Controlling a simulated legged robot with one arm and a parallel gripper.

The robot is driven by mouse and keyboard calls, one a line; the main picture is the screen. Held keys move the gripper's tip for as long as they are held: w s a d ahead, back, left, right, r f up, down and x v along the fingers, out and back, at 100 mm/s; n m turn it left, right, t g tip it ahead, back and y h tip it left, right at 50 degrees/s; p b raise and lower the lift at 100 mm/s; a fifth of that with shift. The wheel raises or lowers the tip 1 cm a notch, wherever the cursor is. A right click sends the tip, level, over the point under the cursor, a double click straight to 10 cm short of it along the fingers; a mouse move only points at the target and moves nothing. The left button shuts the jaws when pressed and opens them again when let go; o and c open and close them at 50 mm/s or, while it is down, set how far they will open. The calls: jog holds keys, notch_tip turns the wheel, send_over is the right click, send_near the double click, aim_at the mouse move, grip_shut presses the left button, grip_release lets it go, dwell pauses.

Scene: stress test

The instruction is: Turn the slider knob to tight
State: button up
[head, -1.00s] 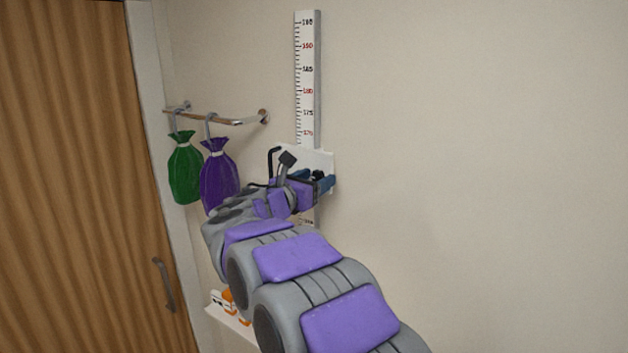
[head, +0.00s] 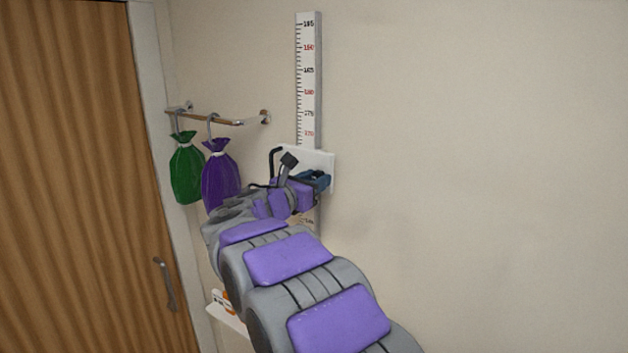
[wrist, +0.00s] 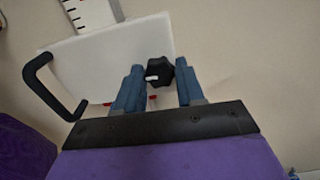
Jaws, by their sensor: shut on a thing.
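The black slider knob (wrist: 160,72) with a white mark sits on the white slider plate (wrist: 95,62), and in the wrist view it lies between the two blue fingers of my gripper (wrist: 157,88). The fingers are shut on the knob. The white mark points to the left in this view. Small red marks show on the plate below the knob, partly behind the fingers. In the head view the plate (head: 318,160) is on the ruler on the wall, and my gripper (head: 318,180) is in front of it, hiding the knob. Any lettering on the plate is not readable.
The tall white ruler (head: 307,80) runs up the wall. A rail (head: 215,118) to its left holds a green bag (head: 186,172) and a purple bag (head: 220,178). A wooden door (head: 80,180) is at far left. A small white shelf (head: 228,320) is low down. The right wall is bare.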

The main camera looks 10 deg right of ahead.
jog(key=shift+r+m, duration=0.15)
jog(key=shift+m, duration=0.15)
jog(key=shift+p, duration=0.3)
jog(key=shift+m, duration=1.2)
jog(key=m+b, duration=0.2)
jog(key=m, duration=0.1)
jog(key=m+b, duration=0.1)
jog(key=b, duration=0.1)
jog(key=shift+f+m, duration=0.25)
jog(key=shift+m, duration=0.15)
jog(key=m+b, duration=0.4)
jog(key=shift+w+a+m, duration=0.1)
jog(key=shift+m, duration=0.2)
jog(key=m+b, duration=0.4)
jog(key=shift+f+m+b, duration=0.1)
jog(key=shift+m+b, duration=0.2)
jog(key=shift+m, duration=0.4)
jog(key=o, duration=1.1)
jog(key=shift+w, duration=0.2)
jog(key=shift+c, duration=0.2)
jog(key=shift+s, duration=0.2)
